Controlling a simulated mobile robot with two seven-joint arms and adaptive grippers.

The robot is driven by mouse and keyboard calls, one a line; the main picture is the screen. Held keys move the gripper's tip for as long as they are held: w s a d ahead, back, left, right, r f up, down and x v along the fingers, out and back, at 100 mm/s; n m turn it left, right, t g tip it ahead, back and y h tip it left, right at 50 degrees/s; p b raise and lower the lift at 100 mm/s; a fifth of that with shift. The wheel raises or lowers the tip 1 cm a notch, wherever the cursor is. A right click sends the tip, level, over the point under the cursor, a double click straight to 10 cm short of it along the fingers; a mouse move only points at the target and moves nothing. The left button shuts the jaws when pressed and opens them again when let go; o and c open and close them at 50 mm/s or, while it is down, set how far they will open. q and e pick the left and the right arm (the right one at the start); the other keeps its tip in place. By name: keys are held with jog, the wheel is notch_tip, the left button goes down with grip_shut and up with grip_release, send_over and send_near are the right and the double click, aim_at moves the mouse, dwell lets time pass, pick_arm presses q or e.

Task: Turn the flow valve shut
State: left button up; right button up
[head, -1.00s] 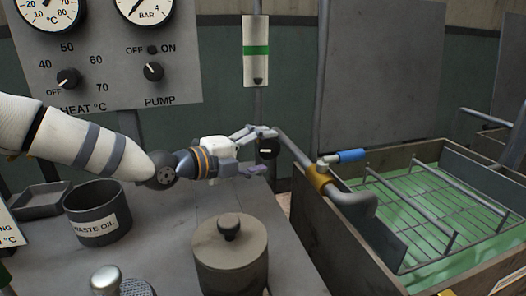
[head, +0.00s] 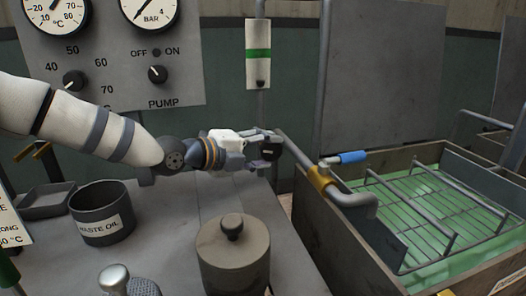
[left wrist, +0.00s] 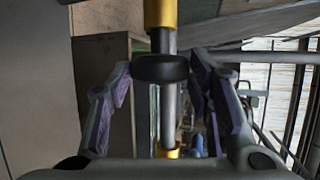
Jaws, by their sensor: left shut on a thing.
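The flow valve is a round black knob (head: 274,151) on the grey pipe below the flow gauge (head: 258,53) with its green band. In the left wrist view the black knob (left wrist: 160,68) sits across the pipe, between both fingers. My left gripper (head: 266,144) reaches in from the left, its fingers closed around the knob. In the left wrist view the gripper (left wrist: 162,85) has one purple-padded finger on each side of it. The fingers partly hide the knob in the head view, so its turn is hard to read. My right gripper is not in view.
A blue-handled valve (head: 352,157) sits on the pipe at the green-filled tank (head: 385,262), right of my gripper. A lidded pot (head: 232,262) and a waste oil tub (head: 101,222) stand on the bench below my arm. The control panel (head: 120,60) is behind.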

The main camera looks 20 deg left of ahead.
pick_arm(q)
jog(key=shift+r+m+g+y, duration=0.3)
jog(key=shift+r+g+y, duration=0.15)
jog(key=shift+g+y, duration=0.15)
jog(key=shift+w+d+y, duration=0.1)
jog(key=shift+y, duration=0.3)
jog(key=g+y, duration=0.1)
jog(key=m+g+y, duration=0.1)
jog(key=g+y, duration=0.1)
jog(key=shift+w+d+r, duration=0.1)
jog(key=shift+w+d, duration=0.1)
jog(key=g+y, duration=0.1)
jog(key=m+g+y, duration=0.1)
jog(key=shift+w+d+y+b, duration=0.15)
jog(key=shift+d+y+b, duration=0.15)
jog(key=shift+b, duration=0.1)
jog(key=shift+w+d+m+g+y+b, duration=0.15)
jog(key=shift+m+g+y+b, duration=0.15)
jog(key=shift+g+y+b, duration=0.5)
jog(key=shift+d+r+g+y, duration=0.1)
jog(key=shift+g+y, duration=0.5)
jog(key=shift+y, duration=0.1)
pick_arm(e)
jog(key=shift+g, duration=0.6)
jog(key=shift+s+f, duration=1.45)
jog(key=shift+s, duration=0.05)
pick_arm(q)
jog(key=o, duration=1.1)
